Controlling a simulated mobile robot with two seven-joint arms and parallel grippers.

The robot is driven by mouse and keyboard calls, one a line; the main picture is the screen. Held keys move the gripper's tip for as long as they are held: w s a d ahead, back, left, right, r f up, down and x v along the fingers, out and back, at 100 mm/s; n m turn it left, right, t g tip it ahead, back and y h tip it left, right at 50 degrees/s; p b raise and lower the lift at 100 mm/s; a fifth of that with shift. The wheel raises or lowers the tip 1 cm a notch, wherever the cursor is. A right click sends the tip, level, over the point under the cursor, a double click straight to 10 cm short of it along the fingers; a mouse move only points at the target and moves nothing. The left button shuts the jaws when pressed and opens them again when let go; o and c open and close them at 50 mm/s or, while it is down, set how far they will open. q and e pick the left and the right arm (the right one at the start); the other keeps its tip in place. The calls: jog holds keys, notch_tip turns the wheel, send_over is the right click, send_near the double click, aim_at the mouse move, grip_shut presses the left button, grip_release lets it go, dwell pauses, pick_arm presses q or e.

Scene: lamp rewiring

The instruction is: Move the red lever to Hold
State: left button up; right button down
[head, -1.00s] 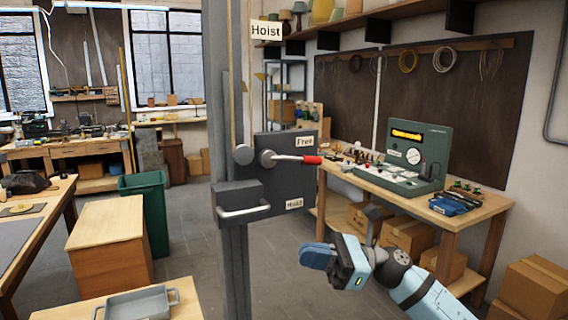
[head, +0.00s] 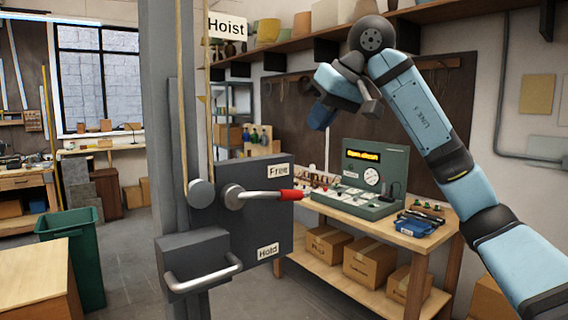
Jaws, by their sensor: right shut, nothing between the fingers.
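The red-tipped lever (head: 291,195) sticks out to the right from its round pivot on a dark grey box (head: 262,222) fixed to a post. It lies about level, a little below the "Free" label (head: 278,171) and well above the "Hold" label (head: 268,251). My right gripper (head: 322,116) is raised above and to the right of the lever, apart from it. It points down and to the left, is shut, and holds nothing. My left gripper is out of view.
A "Hoist" sign (head: 226,27) and ropes are on the grey post (head: 172,120). A grey handle (head: 205,276) juts from the box's lower front. A workbench (head: 345,209) with a green test console (head: 372,175) stands behind at the right. A green bin (head: 82,262) is at the left.

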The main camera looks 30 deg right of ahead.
jog(key=p, duration=0.1)
send_over(295, 192)
jog(key=w, duration=0.1)
jog(key=f, duration=0.8)
jog(key=shift+d, duration=0.35)
jog(key=f, duration=0.2)
jog(key=shift+s+a+f, duration=0.3)
jog(key=shift+f, duration=0.1)
jog(key=shift+s+a+f, duration=0.1)
jog(key=shift+f, duration=0.35)
jog(key=shift+f, duration=0.15)
